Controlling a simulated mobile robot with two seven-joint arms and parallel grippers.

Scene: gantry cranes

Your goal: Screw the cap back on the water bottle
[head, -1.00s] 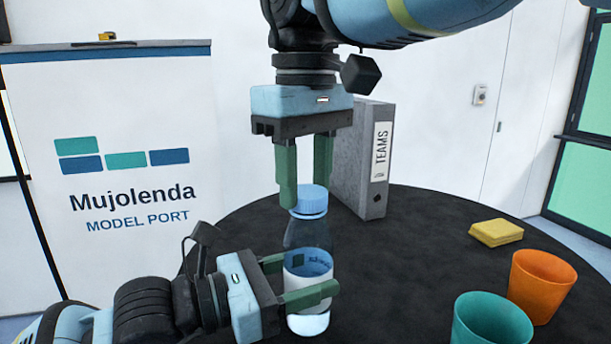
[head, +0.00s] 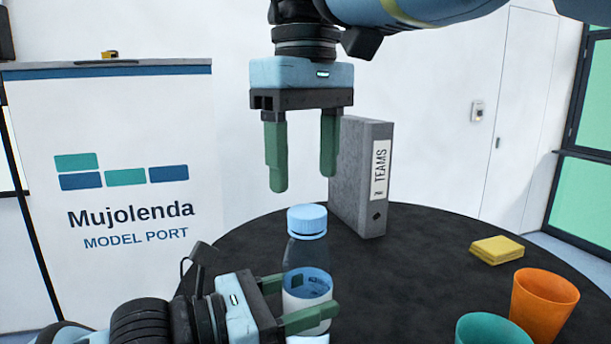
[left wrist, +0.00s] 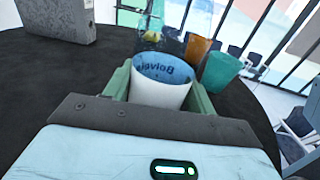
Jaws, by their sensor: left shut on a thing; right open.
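The water bottle (head: 307,252) stands upright on the dark round table, clear with a white and blue label. Its light blue cap (head: 307,219) sits on top of the neck; whether it is fully tightened cannot be told. My left gripper (head: 294,302) is shut around the bottle at the label. The left wrist view shows the label (left wrist: 160,92) between the green fingers. My right gripper (head: 303,182) points down above the cap, fingers apart and empty, with a gap between fingertips and cap.
A grey binder (head: 360,180) stands behind the bottle to the right. A yellow pad (head: 497,250), an orange cup (head: 543,305) and a teal cup (head: 494,330) are at the right. The table between bottle and pad is clear.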

